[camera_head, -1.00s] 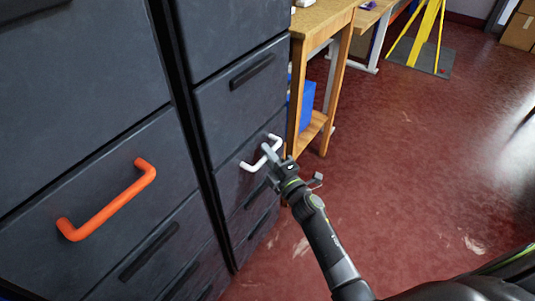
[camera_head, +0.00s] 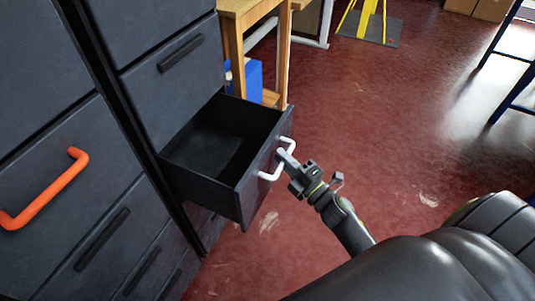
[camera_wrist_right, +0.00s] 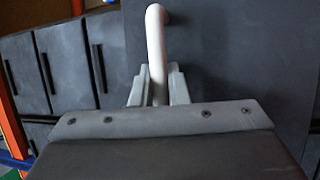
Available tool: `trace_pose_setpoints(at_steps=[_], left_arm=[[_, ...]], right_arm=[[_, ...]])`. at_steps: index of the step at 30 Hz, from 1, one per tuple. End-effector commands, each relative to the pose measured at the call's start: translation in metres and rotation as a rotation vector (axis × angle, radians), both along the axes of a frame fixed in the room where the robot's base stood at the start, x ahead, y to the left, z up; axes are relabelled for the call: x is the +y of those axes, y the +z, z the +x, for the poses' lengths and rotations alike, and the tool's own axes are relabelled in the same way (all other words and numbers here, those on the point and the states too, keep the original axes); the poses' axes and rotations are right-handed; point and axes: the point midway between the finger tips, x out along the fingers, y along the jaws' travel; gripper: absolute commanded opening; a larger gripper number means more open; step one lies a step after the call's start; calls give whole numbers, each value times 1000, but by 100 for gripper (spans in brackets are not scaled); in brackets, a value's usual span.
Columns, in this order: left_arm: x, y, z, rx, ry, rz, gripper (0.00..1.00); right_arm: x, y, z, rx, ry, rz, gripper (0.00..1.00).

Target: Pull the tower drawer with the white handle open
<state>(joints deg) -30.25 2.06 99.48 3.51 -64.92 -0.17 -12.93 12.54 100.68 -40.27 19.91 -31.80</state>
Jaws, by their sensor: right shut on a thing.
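The tower drawer (camera_head: 238,182) stands well out of the dark grey cabinet in the head view, and its inside looks empty. Its white handle (camera_head: 266,176) is on the front panel. My right gripper (camera_head: 285,158) is shut on the white handle. In the right wrist view the white handle (camera_wrist_right: 155,45) runs down between the two fingers of the right gripper (camera_wrist_right: 154,90), with the dark drawer front behind it. My left gripper is not in view.
A tower with an orange handle (camera_head: 45,190) stands at the left, its drawer shut. A wooden table (camera_head: 235,50) and a blue box (camera_head: 253,80) are behind the open drawer. Red floor (camera_head: 400,130) to the right is clear.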

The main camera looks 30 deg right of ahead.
Motion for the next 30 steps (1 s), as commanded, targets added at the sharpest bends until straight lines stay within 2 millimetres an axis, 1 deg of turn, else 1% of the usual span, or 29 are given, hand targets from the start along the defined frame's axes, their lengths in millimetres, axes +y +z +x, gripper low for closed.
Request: trace_pose_setpoints(at_steps=[1,6,17,18,22,30], left_arm=[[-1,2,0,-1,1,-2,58],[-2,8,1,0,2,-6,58],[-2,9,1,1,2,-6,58],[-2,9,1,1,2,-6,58],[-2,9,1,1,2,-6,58],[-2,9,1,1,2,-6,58]], right_arm=[[-4,-3,-5,3,1,-3,0],[-10,-2,-13,3,1,-2,0],[-10,-1,-13,3,0,-1,0],[-10,-1,-13,3,0,-1,20],[-10,-1,-13,2,0,-1,36],[-10,-1,-13,1,0,0,36]])
